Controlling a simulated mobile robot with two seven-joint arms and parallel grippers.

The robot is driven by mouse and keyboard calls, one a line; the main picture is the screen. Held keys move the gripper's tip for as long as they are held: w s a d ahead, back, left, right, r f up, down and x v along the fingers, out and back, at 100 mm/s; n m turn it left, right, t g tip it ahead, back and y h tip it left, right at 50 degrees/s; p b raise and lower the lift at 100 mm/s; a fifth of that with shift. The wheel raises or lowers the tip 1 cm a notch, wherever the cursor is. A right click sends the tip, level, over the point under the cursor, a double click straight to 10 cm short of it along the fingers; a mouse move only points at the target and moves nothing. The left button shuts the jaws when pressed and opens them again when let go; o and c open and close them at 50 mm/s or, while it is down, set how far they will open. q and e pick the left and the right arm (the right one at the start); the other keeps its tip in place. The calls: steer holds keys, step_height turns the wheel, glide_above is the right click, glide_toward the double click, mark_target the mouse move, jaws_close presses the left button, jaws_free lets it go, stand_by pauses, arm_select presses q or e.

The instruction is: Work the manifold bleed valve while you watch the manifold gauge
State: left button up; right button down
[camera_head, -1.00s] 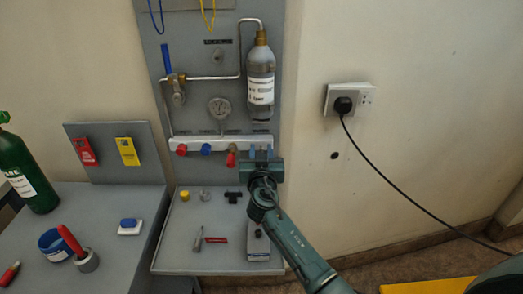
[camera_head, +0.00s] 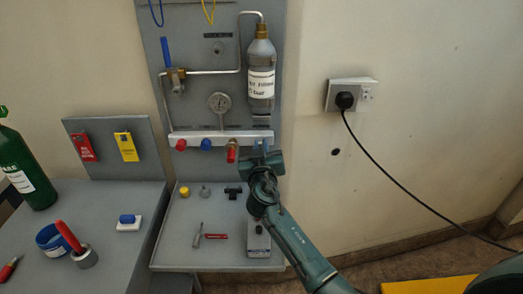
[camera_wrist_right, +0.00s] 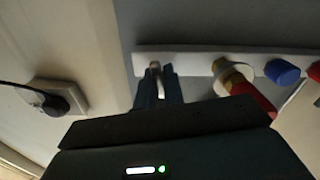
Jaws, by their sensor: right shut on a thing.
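The white manifold bar (camera_head: 190,137) runs across the grey panel. The round manifold gauge (camera_head: 219,102) stands above it, its needle too small to read. My right gripper (camera_head: 262,146) is at the bar's right end, its blue fingers pointing up at it. In the right wrist view my right gripper (camera_wrist_right: 158,88) is shut on a small metal piece (camera_wrist_right: 155,68) just below the bar, apparently the bleed valve; the fingers hide most of it. A brass valve with a red handle (camera_head: 231,151) hangs beside the gripper on its left. My left gripper is out of view.
Red (camera_head: 181,144) and blue (camera_head: 206,144) knobs sit farther left on the bar. A grey bottle (camera_head: 261,75) hangs above my gripper. The shelf (camera_head: 180,255) below holds small parts. A black plug (camera_head: 345,100) and cable are on the wall at right.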

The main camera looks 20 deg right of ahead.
steer(key=shift+r+n, duration=0.1)
steer(key=shift+n, duration=0.9)
steer(key=c, duration=1.5)
jaws_free()
